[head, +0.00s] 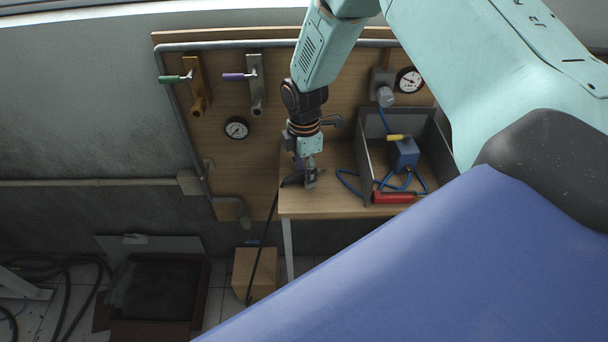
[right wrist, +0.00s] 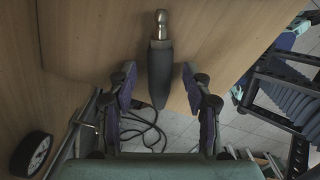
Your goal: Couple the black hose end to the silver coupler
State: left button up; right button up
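The black hose end lies on the small wooden table. In the right wrist view it is a black tapered sleeve (right wrist: 160,75) with a metal plug tip (right wrist: 161,22) pointing away from me. My right gripper (head: 311,182) is low over the table's left part in the head view. In the right wrist view its fingers (right wrist: 158,84) are open, one on each side of the sleeve's rear part, with gaps on both sides. The silver coupler (head: 257,101) is on the wooden board, under a purple-handled valve (head: 240,77). My left gripper is out of view.
A brass coupler (head: 197,96) with a green handle is left of the silver one. Gauges (head: 236,128) are on the board. A grey open bin (head: 364,172) right of my gripper has a blue box (head: 404,154) in it. A carton (head: 254,273) stands on the floor.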

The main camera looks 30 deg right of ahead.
jog(key=shift+w+f, duration=0.1)
jog(key=shift+w, duration=0.1)
jog(key=shift+c, duration=1.4)
jog(key=shift+s+r, duration=0.2)
jog(key=shift+s, duration=0.15)
jog(key=c, duration=0.5)
jog(key=shift+w+f, duration=0.1)
jog(key=shift+w, duration=0.1)
grip_shut()
